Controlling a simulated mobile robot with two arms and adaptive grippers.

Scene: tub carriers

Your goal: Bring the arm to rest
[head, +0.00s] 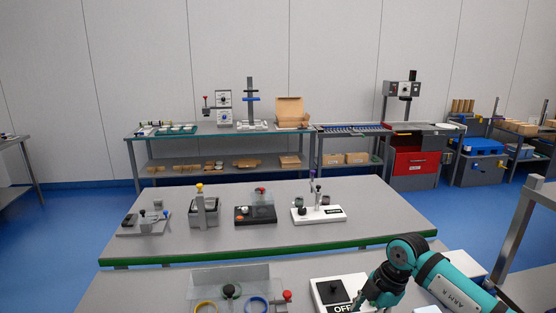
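My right arm comes in from the lower right, teal and dark grey, bent at a rounded joint. Its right gripper (366,302) is at the bottom edge, low over the right part of the white box marked OFF (332,292). The fingers are dark, small and partly cut off by the frame, so their opening and any contact with the box cannot be told. My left gripper is not in view.
The near table (150,288) carries a clear-panelled fixture (228,282) with yellow and blue rings. A green-edged table (290,232) behind holds several small devices. Further back stand a long workbench (220,135) and a red cabinet (416,162). A grey post (512,232) rises at right.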

